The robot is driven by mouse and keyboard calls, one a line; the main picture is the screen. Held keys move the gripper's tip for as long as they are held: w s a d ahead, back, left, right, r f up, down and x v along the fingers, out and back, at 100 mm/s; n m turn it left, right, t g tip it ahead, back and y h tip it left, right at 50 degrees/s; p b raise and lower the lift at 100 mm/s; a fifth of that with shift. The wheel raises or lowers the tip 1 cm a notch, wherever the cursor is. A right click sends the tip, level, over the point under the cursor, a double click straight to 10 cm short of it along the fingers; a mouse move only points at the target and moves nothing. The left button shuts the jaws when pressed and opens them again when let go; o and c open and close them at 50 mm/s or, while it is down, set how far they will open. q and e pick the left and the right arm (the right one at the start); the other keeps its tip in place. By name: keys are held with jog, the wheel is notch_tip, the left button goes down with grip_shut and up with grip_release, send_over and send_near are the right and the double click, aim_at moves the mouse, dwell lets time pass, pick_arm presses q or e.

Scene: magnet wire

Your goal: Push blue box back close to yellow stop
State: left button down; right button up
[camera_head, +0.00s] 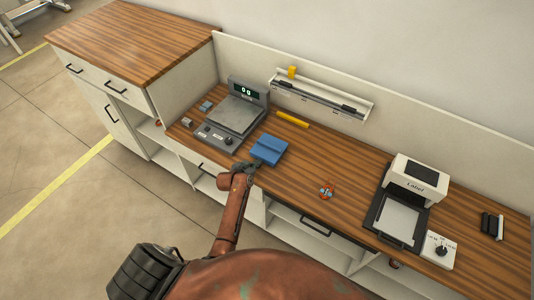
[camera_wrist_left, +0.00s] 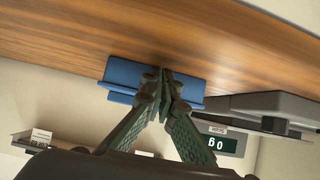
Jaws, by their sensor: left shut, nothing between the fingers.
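The blue box (camera_head: 268,150) sits on the wooden counter, right of the scale. The yellow stop (camera_head: 293,119) is a thin bar lying on the counter behind the box, with bare counter between them. My left gripper (camera_head: 246,168) is at the front of the box, near the counter's front edge. In the left wrist view the fingers (camera_wrist_left: 166,78) are shut and empty, and they overlap the blue box (camera_wrist_left: 121,73). I cannot tell for sure whether they touch it. My right gripper is not in view.
A grey scale (camera_head: 233,116) with a display stands left of the box. A label printer (camera_head: 408,190) stands at the right. A small red-and-grey item (camera_head: 327,189) lies between box and printer. A wall rail (camera_head: 320,98) hangs behind the counter.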

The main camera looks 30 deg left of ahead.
aim_at(261, 159)
pick_arm(q)
jog(key=shift+w, duration=0.6)
jog(key=shift+w+d+b, duration=0.1)
jog(key=shift+w+b, duration=0.3)
jog(key=shift+w, duration=0.75)
jog(key=shift+s+p, duration=0.35)
jog(key=shift+p, duration=0.1)
jog(key=shift+w, duration=0.15)
